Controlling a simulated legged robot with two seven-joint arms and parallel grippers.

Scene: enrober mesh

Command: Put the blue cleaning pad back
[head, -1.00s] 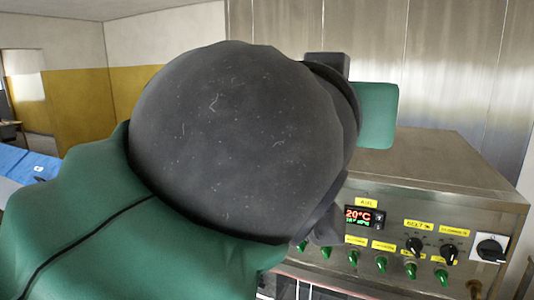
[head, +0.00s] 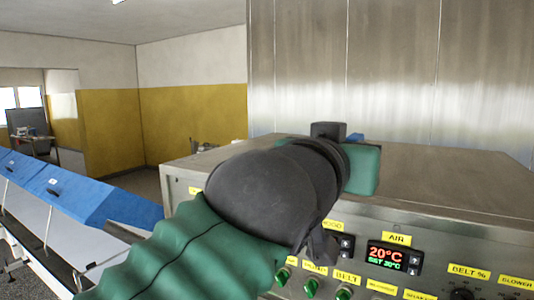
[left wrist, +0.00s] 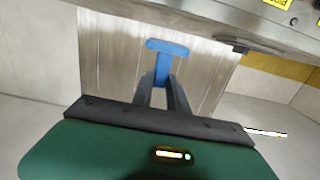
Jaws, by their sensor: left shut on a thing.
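The blue cleaning pad (left wrist: 167,47) is T-shaped, with a wide bar and a narrow stem. In the left wrist view my left gripper (left wrist: 163,80) is shut on the stem, with the bar beyond the fingertips. Brushed metal lies behind the pad; I cannot tell whether they touch. In the head view my left arm hides the fingers. A small blue patch (head: 355,136) shows just past the wrist, above the machine's top, and is likely part of the pad. My right gripper is in neither view.
A steel machine (head: 450,185) with yellow labels, knobs and a red-and-green display (head: 386,257) fills the right. A tall steel panel (head: 400,70) stands behind it. Blue-lidded equipment (head: 85,190) runs along the left. The machine's top right is clear.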

